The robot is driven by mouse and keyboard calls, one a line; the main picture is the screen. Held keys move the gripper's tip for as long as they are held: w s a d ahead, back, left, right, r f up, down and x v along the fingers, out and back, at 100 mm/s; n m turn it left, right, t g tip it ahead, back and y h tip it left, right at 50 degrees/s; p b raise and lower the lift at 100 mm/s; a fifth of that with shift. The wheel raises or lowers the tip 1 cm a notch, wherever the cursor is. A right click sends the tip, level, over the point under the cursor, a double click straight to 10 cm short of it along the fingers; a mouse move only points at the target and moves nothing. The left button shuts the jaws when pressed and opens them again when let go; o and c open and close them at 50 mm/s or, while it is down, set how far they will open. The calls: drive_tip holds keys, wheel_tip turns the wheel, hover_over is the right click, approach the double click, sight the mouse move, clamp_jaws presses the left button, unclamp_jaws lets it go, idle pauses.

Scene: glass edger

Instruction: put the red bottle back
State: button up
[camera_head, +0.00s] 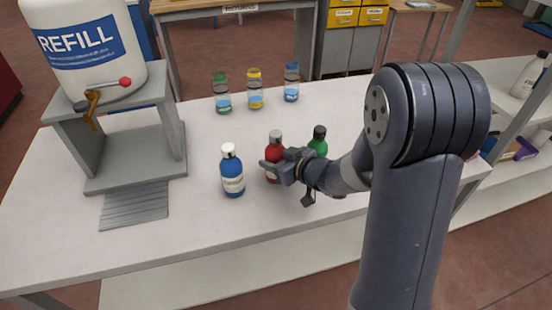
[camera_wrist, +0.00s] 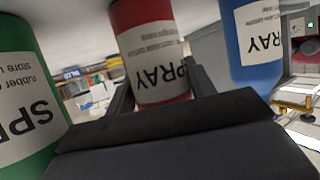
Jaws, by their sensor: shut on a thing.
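The red bottle (camera_head: 273,156) has a grey cap and a white label. It stands on the white table between the blue bottle and the green bottle. My gripper (camera_head: 275,170) is shut around its body from the right side. In the wrist view the red bottle (camera_wrist: 150,50) shows upside down between the jaws, its label reading SPRAY. The lower part of the bottle is partly hidden by my gripper in the head view, and I cannot tell whether its base touches the table.
The blue bottle (camera_head: 232,173) stands close on the left. The green bottle (camera_head: 318,142) is close behind my wrist. Several jars, among them a yellow-lidded one (camera_head: 255,90), stand farther back. A REFILL tank (camera_head: 88,50) on a grey stand is at left. The table's front left (camera_head: 60,230) is clear.

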drive_tip(key=o, duration=1.2)
drive_tip(key=shift+f, duration=0.1)
drive_tip(key=shift+s+d+r, duration=0.1)
drive_tip(key=shift+r, duration=0.15)
drive_tip(key=p+v, duration=0.1)
drive_tip(key=v, duration=1)
drive_tip(key=shift+s+d, duration=0.25)
drive_tip(key=shift+s, duration=0.05)
drive_tip(key=b+x, duration=0.1)
drive_tip(key=x, duration=1.1)
drive_tip(key=shift+a+f, duration=0.15)
drive_tip(key=shift+r+p, duration=0.35)
drive_tip(key=shift+r, duration=0.85)
